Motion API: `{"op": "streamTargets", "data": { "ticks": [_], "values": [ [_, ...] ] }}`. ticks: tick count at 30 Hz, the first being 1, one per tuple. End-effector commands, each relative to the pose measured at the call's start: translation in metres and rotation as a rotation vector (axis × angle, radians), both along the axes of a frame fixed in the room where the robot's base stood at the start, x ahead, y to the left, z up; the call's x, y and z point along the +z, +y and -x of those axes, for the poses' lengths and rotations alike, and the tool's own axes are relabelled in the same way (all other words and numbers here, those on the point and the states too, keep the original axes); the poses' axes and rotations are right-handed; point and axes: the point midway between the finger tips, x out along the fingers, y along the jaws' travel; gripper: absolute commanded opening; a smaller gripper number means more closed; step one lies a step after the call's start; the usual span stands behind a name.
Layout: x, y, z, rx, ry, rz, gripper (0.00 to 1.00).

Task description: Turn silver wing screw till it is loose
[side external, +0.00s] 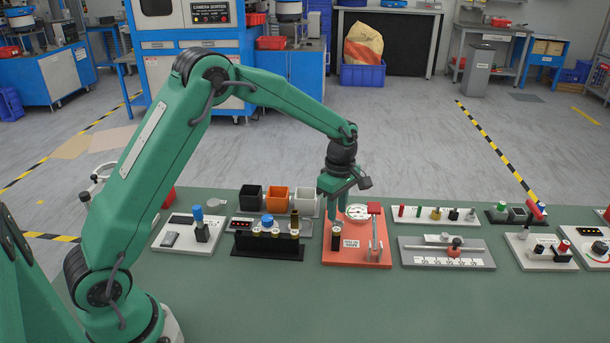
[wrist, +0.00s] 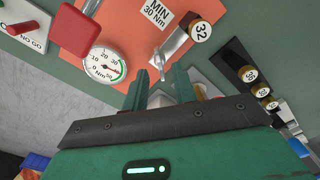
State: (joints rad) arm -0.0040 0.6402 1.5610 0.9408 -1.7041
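The silver wing screw (wrist: 159,62) shows in the wrist view on the orange-red board (wrist: 125,38), at the near end of a pale bracket that reaches to a brass-topped socket marked 32 (wrist: 200,31). My gripper (wrist: 161,80) is open, with one finger on each side of the picture line to the screw. The screw appears just beyond the fingertips, and I see no contact. In the side view my gripper (side external: 338,205) points down over the left part of the orange-red board (side external: 345,259). There the screw is too small or hidden to make out.
A dial gauge (wrist: 104,66) and a red lever handle (wrist: 77,32) are on the same board. A black rack (side external: 267,246) with several sockets stands close to the left. A grey plate (side external: 445,258) with a slider lies to the right. The green table front is clear.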

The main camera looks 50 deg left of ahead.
Motion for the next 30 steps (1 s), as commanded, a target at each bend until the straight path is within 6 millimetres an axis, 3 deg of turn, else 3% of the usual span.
{"op": "streamTargets", "data": {
  "ticks": [6, 12, 30],
  "values": [
    [0.030, 0.000, -0.001, 0.000, -0.003, 0.000, 0.27],
    [0.048, 0.000, 0.000, 0.000, 0.000, 0.000, 0.27],
    [0.059, 0.000, 0.004, -0.026, -0.008, 0.000, 0.27]
  ]
}}
